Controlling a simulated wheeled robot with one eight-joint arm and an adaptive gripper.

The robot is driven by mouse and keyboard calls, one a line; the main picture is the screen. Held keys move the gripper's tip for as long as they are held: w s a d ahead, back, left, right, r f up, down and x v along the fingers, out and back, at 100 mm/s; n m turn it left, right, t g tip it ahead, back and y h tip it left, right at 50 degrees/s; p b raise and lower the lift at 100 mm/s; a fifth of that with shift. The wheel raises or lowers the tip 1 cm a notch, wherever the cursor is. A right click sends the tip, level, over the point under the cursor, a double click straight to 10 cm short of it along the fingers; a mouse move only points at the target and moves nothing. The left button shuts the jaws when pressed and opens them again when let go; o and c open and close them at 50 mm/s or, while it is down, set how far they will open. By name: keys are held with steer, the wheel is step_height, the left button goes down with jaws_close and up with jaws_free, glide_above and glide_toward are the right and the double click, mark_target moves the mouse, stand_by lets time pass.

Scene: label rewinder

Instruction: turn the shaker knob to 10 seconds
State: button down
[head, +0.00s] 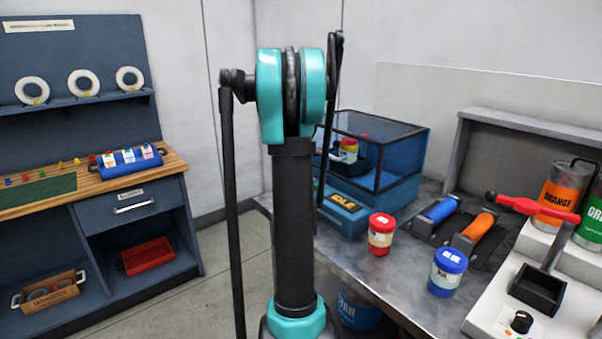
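A blue machine with a clear dark-framed enclosure (402,160) stands on the grey bench behind my arm. Its front display (343,203) reads "IDLE". Jars with red and yellow parts (346,150) show inside the enclosure. The machine's left part is hidden by my arm, and no knob can be made out on it. A black knob (521,322) with a pale mark sits on the light grey stepped unit at lower right. I cannot tell which unit is the shaker or what the knob's setting is. My gripper is not in view; only my arm's links show, upright in the middle.
A red-lidded jar (381,234) and a blue-lidded jar (447,272) stand near the bench's front. Blue (438,210) and orange (478,227) rollers lie behind them. ORANGE (563,195) and GREEN (590,222) cans and a red lever (532,206) are at right. A blue workstation (75,60) stands left.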

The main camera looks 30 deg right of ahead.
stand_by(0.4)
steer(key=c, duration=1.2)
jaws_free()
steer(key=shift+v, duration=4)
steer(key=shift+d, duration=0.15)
